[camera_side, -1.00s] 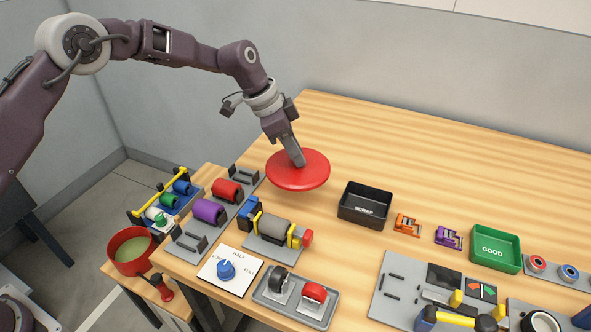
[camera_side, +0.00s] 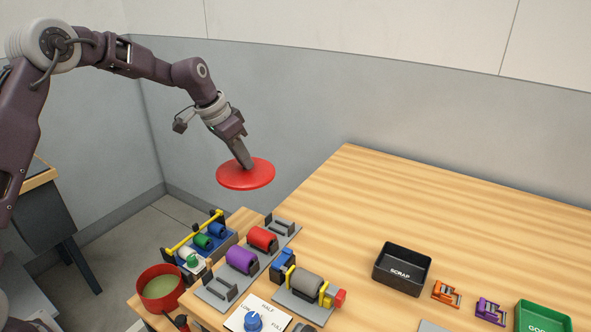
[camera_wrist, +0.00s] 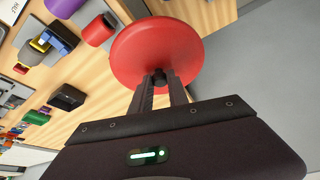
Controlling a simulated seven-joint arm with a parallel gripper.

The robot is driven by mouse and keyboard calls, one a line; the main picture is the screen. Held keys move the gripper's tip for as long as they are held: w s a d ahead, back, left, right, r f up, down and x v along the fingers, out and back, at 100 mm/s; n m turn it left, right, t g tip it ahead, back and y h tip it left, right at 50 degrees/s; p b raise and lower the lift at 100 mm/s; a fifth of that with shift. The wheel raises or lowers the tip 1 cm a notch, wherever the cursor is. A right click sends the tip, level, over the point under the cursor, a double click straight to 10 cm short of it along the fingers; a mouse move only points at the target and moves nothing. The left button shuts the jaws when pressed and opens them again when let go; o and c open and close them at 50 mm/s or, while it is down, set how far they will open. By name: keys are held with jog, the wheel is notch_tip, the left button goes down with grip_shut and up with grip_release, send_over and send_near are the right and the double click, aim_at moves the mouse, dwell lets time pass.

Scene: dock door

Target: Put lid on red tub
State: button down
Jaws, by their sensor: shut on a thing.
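My gripper (camera_side: 244,165) is shut on the red round lid (camera_side: 245,176), by what looks in the wrist view like a dark knob at its middle. The lid also fills the top middle of the wrist view (camera_wrist: 157,45). It hangs in the air, roughly level, well above the bench's far left corner area. The red tub (camera_side: 152,289) stands open at the lower left of the side view, on a low wooden stand beside the bench, with pale green contents. The lid is above and to the right of the tub in the picture, clearly apart from it.
Close to the tub are a rack of coloured rolls (camera_side: 205,240) with a yellow bar, and grey holders with a purple roll (camera_side: 241,260) and a red roll (camera_side: 262,238). A dial panel (camera_side: 254,316) and a black scrap tray (camera_side: 402,268) sit on the bench (camera_side: 440,205).

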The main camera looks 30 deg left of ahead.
jog(key=s+a+n+y, duration=0.2)
jog(key=s+a+n, duration=0.3)
jog(key=s+a, duration=0.6)
jog(key=s+a+n+y, duration=0.2)
jog(key=s+a+n, duration=0.55)
jog(key=a, duration=0.65)
notch_tip(320, 180, down, 39)
jog(key=s+m, duration=0.1)
jog(key=m, duration=0.1)
jog(key=shift+s+d, duration=0.15)
jog(key=shift+d, duration=0.05)
jog(key=shift+f, duration=0.25)
jog(key=c, duration=0.7)
grip_release()
